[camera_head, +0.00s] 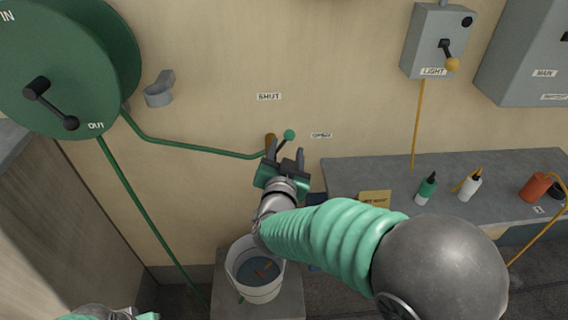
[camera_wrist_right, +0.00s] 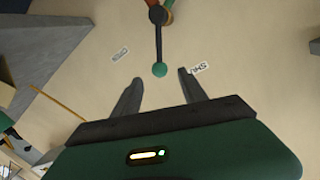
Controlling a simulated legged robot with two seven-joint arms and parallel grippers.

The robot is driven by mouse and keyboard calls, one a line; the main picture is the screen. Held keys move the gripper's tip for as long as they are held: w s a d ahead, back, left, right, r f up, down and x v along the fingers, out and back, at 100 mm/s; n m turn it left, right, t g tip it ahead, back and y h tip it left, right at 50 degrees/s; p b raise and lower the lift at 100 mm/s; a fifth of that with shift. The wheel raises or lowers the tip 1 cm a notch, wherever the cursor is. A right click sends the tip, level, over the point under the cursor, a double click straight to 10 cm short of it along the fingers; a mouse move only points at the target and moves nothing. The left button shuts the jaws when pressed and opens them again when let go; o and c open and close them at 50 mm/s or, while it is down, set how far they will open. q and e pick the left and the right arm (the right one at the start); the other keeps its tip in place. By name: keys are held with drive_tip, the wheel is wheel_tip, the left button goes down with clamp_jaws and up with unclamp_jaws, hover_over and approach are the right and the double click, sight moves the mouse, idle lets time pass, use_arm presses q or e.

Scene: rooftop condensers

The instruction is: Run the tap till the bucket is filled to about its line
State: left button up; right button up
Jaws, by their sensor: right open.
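The tap (camera_head: 270,141) is on the wall, with a dark lever ending in a green ball (camera_head: 289,134). The lever points up and right, between the SHUT label (camera_head: 268,97) and the OPEN label (camera_head: 321,135). My right gripper (camera_head: 286,161) is open just below the ball. In the right wrist view the green ball (camera_wrist_right: 160,70) lies between the lines of the two fingertips (camera_wrist_right: 160,77), near their ends, not gripped. The white bucket (camera_head: 238,283) stands below, partly behind my right arm, with water and orange bits in it. I cannot make out its line.
A green hose reel (camera_head: 50,75) is at the left, its hose (camera_head: 190,148) running to the tap. A grey bench (camera_head: 400,170) at the right holds bottles and an orange container (camera_head: 535,187). A LIGHT switch box (camera_head: 434,42) is above.

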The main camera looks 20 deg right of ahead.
drive_tip(key=v, duration=0.6)
drive_tip(key=shift+s+f, duration=0.1)
idle(7.3)
